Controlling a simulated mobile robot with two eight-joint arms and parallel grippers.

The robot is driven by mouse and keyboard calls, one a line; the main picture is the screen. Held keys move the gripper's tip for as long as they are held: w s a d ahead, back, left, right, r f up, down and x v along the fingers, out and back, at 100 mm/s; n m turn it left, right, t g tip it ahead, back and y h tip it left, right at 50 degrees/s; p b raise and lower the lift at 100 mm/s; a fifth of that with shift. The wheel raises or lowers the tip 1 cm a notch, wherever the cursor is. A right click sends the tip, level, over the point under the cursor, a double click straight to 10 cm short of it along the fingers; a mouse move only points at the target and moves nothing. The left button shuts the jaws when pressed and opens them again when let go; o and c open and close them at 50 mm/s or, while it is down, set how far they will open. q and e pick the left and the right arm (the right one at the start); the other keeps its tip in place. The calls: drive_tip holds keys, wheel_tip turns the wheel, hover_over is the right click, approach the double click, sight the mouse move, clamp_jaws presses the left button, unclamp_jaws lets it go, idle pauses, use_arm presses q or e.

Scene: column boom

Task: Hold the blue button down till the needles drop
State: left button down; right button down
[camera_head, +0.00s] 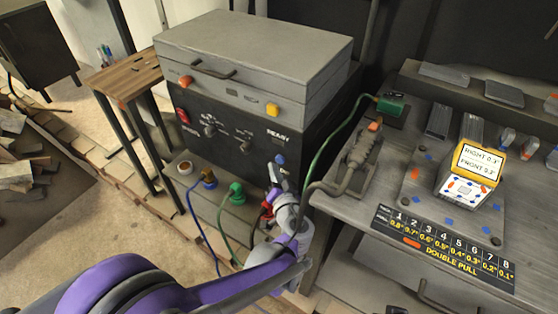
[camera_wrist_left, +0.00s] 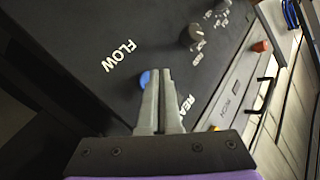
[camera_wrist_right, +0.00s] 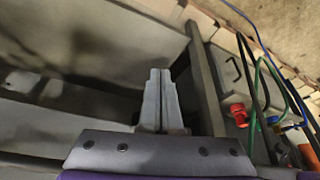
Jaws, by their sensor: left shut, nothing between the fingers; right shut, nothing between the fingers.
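The blue button (camera_head: 280,160) is on the dark front panel of the box, below the word READY. In the left wrist view the blue button (camera_wrist_left: 145,78) shows beside my fingertips, near the word FLOW, partly covered by a finger. My left gripper (camera_head: 274,168) is shut and empty, its tips at the button; I cannot tell whether they touch it. It also shows in the left wrist view (camera_wrist_left: 158,72). My right gripper (camera_wrist_right: 159,72) is shut and empty in the right wrist view, in front of grey surfaces. I see no needles in any view.
The panel (camera_head: 225,125) also has knobs and a red switch (camera_head: 183,115). Blue and green cables hang from connectors below. A grey bench (camera_head: 390,190) on the right holds a cable clamp and a yellow-topped box (camera_head: 475,170). A wooden stand (camera_head: 125,75) is at left.

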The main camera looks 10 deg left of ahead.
use_arm(q)
drive_tip(key=shift+w, duration=0.15)
drive_tip(key=shift+w+d, duration=0.15)
drive_tip(key=shift+w, duration=0.15)
drive_tip(key=shift+w+d, duration=0.15)
drive_tip(key=shift+w, duration=0.3)
idle(0.9)
idle(3.0)
drive_tip(key=shift+s+a, duration=0.3)
drive_tip(key=shift+s, duration=0.6)
drive_tip(key=shift+s+a+p, duration=0.15)
drive_tip(key=shift+s+a, duration=0.15)
drive_tip(key=shift+s, duration=0.5)
drive_tip(key=shift+s+a+p, duration=0.1)
drive_tip(key=shift+s+a, duration=0.2)
drive_tip(key=shift+s, duration=0.45)
drive_tip(key=shift+s+a+p, duration=0.15)
drive_tip(key=shift+s+a, duration=0.15)
drive_tip(key=shift+s, duration=0.5)
